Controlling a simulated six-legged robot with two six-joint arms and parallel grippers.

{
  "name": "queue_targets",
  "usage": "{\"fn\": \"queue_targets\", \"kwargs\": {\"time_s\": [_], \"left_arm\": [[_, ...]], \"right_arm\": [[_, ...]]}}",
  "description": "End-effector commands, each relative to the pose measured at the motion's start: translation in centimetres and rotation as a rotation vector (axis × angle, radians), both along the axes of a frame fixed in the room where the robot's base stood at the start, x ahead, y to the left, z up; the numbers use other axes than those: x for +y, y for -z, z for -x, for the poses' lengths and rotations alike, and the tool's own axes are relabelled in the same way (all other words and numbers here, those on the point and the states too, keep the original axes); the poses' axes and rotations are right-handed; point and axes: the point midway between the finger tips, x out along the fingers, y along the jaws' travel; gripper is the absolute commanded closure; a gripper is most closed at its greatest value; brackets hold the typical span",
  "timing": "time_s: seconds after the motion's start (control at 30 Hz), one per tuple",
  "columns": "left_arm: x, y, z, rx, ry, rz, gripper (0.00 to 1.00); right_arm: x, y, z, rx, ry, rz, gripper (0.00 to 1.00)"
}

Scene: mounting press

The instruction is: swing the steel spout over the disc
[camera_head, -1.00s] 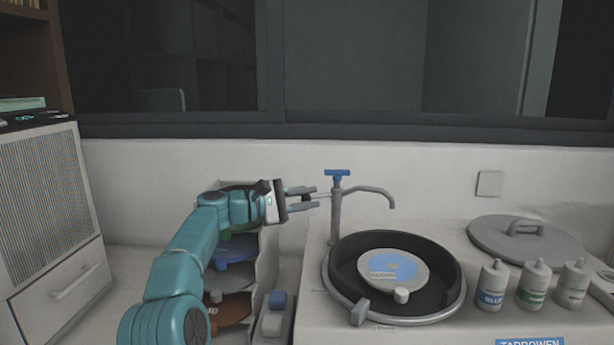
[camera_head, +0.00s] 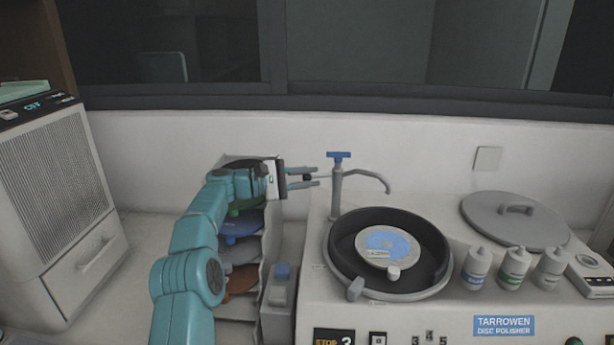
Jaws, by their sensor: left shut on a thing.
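The steel spout (camera_head: 362,173) rises from a post at the back left of the polisher bowl, with a blue cap on top. Its curved arm points right and its tip hangs by the bowl's back rim, not over the disc's middle. A thin rod with a dark knob (camera_head: 307,177) sticks out left from the post. My left gripper (camera_head: 311,177) is shut on this knob, one finger on each side. The disc (camera_head: 388,244), pale with a blue face, lies in the dark bowl (camera_head: 342,242). My right gripper is out of the frame.
A grey lid (camera_head: 480,222) lies right of the bowl, with several bottles (camera_head: 515,267) in front of it. A rack of coloured discs (camera_head: 270,237) stands behind my left arm. A grey cabinet (camera_head: 45,165) stands at the left.

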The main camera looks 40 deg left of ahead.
Motion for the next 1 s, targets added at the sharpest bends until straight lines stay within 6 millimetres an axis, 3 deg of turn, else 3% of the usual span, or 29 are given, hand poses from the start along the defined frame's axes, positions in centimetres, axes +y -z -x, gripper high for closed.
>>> {"fn": "queue_targets", "kwargs": {"time_s": [0.1, 0.13, 0.17, 0.2, 0.57, 0.67, 1.0], "left_arm": [[-0.2, 0.3, 0.0, 0.005, 0.007, 0.001, 1.00], [-0.2, 0.3, 0.0, 0.005, 0.007, 0.001, 0.65], [-0.2, 0.3, 0.0, 0.005, 0.007, 0.001, 0.56], [-0.2, 0.2, 0.0, 0.004, 0.007, 0.001, 0.52], [0.4, 0.2, 0.6, 0.003, 0.002, -0.001, 0.52], [1.4, 0.3, 2.0, 0.003, -0.001, -0.001, 0.52], [6.4, 0.2, 9.3, 0.004, -0.001, -0.002, 0.52]], "right_arm": [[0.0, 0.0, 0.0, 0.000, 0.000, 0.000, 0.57], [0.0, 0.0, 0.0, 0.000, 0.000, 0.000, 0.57], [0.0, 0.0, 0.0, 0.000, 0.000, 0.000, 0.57], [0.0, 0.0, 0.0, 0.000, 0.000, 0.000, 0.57], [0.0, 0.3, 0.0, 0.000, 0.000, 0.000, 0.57], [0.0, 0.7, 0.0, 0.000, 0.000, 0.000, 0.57], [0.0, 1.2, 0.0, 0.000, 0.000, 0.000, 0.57]]}}
